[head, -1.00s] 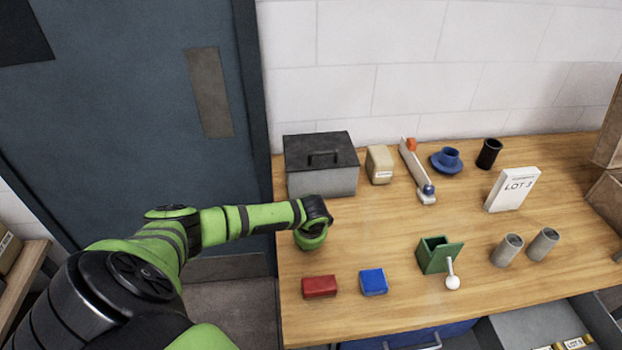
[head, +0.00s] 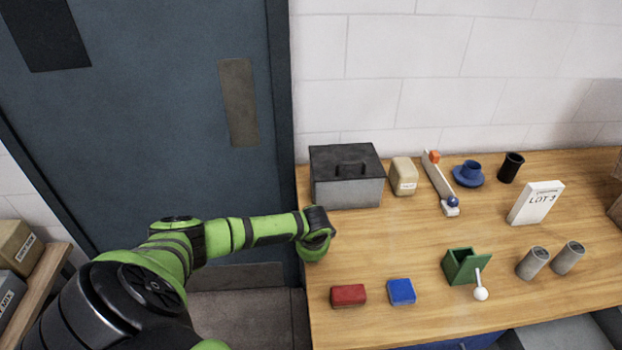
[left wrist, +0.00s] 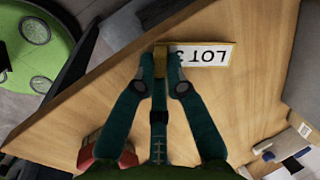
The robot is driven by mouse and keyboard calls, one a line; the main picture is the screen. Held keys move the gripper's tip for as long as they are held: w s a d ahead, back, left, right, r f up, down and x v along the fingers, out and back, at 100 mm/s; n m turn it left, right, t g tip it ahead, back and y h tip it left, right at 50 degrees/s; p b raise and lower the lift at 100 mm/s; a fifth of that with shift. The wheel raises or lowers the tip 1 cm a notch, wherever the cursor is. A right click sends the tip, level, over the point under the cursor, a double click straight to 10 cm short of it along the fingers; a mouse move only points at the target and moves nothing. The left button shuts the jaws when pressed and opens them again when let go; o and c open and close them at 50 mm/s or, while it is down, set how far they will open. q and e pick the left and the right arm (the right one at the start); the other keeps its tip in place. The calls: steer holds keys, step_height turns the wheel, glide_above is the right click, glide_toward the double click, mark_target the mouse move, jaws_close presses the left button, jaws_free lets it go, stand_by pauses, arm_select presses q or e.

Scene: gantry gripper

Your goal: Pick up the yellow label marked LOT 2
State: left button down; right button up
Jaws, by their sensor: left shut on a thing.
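My left gripper (left wrist: 162,70) shows in the left wrist view, with its fingers closed on one end of a label (left wrist: 210,55). The label is a pale plate with a yellowish edge and upside-down print reading LOT and a digit. A fingertip partly covers the digit, so I cannot read it surely. I cannot tell how far the label is above the bench. In the head view my left arm reaches the bench's left edge, and its wrist hides the gripper and label. My right gripper is not in view.
The wooden bench (head: 400,240) carries a red block (head: 348,295), a blue block (head: 401,291), a green box with a white-knobbed lever (head: 465,267), two grey cylinders, a grey lidded box (head: 347,177) and a white card (head: 537,204) that seems to read LOT 3. The bench's middle is clear.

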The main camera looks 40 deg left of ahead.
arm_select(q)
steer(key=c, duration=1.2)
jaws_free()
steer(key=shift+r, duration=0.1)
steer(key=v, duration=1.1)
steer(key=shift+r, duration=0.4)
steer(key=shift+s, duration=0.1)
